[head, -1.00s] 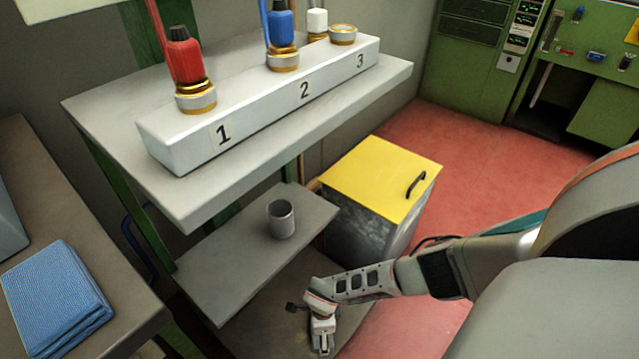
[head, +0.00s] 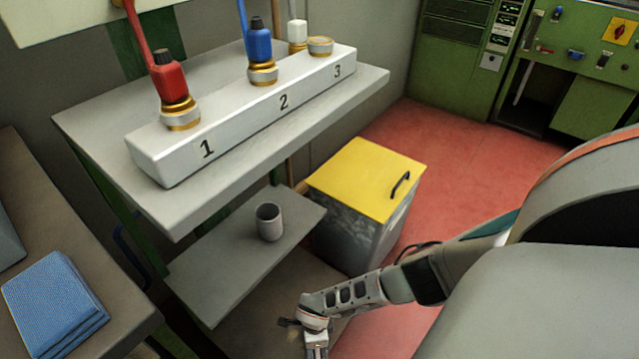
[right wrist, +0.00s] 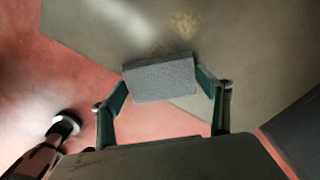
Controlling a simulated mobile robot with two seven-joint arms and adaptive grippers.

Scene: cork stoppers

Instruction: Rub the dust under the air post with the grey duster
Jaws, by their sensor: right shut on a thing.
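My right gripper (head: 316,346) is low in the head view, near the bottom edge. In the right wrist view it is shut on the grey duster (right wrist: 160,82), a flat block held between the two green fingers. A yellowish dust patch (right wrist: 180,24) lies on the brown-grey surface beyond the duster, apart from it in the picture. I cannot tell whether the duster touches the surface. A white block (head: 240,112) numbered 1, 2, 3 stands on the upper shelf, with red (head: 168,82) and blue (head: 259,50) hose fittings. I cannot tell which post is the air post. My left gripper is not in view.
A grey cup (head: 269,222) stands on the lower shelf (head: 215,265). A yellow-lidded bin (head: 365,178) stands to its right. Folded blue cloths (head: 55,305) lie on the left bench. Red floor (head: 470,150) is open beyond the bin.

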